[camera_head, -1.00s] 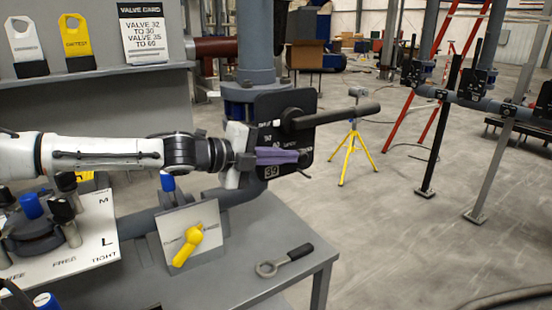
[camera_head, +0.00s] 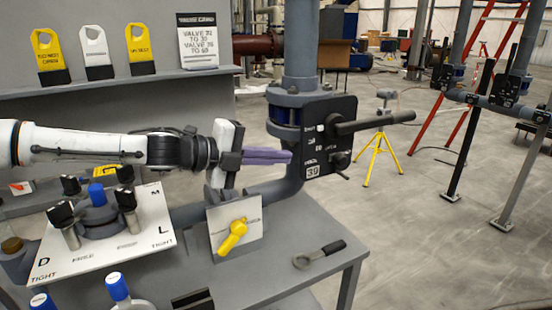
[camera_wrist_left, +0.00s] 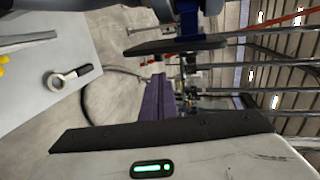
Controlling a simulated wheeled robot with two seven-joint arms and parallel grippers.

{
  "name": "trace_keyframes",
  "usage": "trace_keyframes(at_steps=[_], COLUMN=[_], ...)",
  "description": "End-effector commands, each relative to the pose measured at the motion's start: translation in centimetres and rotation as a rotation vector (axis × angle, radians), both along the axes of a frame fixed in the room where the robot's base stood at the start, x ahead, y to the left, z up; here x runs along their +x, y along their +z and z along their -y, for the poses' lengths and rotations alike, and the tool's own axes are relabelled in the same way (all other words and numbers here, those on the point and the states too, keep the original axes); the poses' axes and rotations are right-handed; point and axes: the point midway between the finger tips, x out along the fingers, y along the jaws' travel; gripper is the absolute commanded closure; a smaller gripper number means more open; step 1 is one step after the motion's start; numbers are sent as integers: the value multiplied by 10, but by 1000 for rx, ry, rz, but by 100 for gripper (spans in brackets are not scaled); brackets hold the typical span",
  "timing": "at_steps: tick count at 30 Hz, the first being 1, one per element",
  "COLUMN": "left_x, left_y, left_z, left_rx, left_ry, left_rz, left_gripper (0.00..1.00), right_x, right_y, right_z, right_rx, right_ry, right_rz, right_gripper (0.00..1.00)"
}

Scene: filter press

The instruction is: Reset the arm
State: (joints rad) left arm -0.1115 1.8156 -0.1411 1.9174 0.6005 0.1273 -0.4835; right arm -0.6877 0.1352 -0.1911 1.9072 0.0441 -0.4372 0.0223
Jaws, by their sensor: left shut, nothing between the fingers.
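My left arm comes in from the left in the head view. Its left gripper (camera_head: 290,156) has purple fingers that are shut and empty. The fingertips are in front of the pipe, just left of the black valve plate marked 39 (camera_head: 322,150), and I cannot tell whether they touch anything. In the left wrist view the purple fingers (camera_wrist_left: 153,105) are together with nothing between them. The valve's dark handle (camera_head: 375,121) sticks out to the right. My right gripper is not in view.
A yellow lever on a small plate (camera_head: 250,213) stands on the grey bench (camera_head: 275,270). A ring wrench (camera_head: 300,262) lies near the bench's right edge. A white panel marked D and L (camera_head: 75,255) is at left. Yellow and white tags (camera_head: 97,50) stand on the shelf. A yellow tripod (camera_head: 381,160) is beyond.

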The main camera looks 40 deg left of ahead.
Motion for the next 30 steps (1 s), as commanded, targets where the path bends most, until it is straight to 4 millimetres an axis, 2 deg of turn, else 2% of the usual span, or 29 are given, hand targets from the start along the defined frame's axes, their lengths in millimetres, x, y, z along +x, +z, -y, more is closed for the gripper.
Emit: trace_keyframes(at_steps=[14,17,20,23,24,26,27,30], left_x=[0,-1,-6,-17,-24,-37,-46,-73], left_y=[0,-8,-38,-90,-114,-148,-169,-215], left_z=[-1,0,2,8,12,20,26,43], left_rx=[-1,-14,-62,-145,-183,-242,-280,-373], left_ry=[1,11,53,134,174,239,285,402], left_rz=[0,-12,-63,-154,-197,-264,-309,-416], left_gripper=[100,100,100,100,100,100,100,100], right_x=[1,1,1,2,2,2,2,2], right_y=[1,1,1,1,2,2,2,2], right_z=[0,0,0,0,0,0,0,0], right_rx=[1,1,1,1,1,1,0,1], right_ry=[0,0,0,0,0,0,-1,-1], right_rz=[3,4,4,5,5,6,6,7], right_gripper=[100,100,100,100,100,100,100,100])
